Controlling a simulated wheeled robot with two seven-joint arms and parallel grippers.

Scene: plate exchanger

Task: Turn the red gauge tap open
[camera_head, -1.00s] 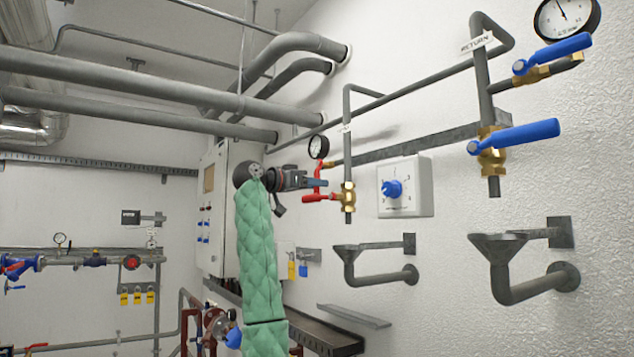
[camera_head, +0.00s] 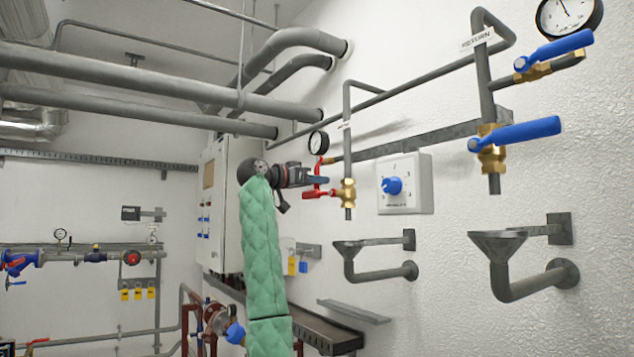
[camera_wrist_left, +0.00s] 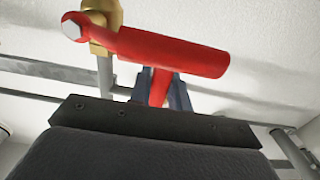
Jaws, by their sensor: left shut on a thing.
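The red gauge tap (camera_head: 317,167) sits just below a small round gauge (camera_head: 318,142) on the pipework. Its red handle points down to my left gripper (camera_head: 318,181). In the left wrist view, the blue-grey fingers of the left gripper (camera_wrist_left: 161,92) are shut on a red handle (camera_wrist_left: 159,84). A second, larger red lever (camera_wrist_left: 170,50) on a brass valve crosses in front and hides part of it. In the head view this lower red lever (camera_head: 319,194) lies just under the fingers, on a brass valve (camera_head: 347,192). My right gripper is not in view.
A white dial box (camera_head: 405,184) with a blue knob is on the wall to the right. Blue-levered brass valves (camera_head: 491,150) are farther right, with grey funnel drains (camera_head: 497,244) below. A grey cabinet (camera_head: 219,205) stands behind my left arm.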

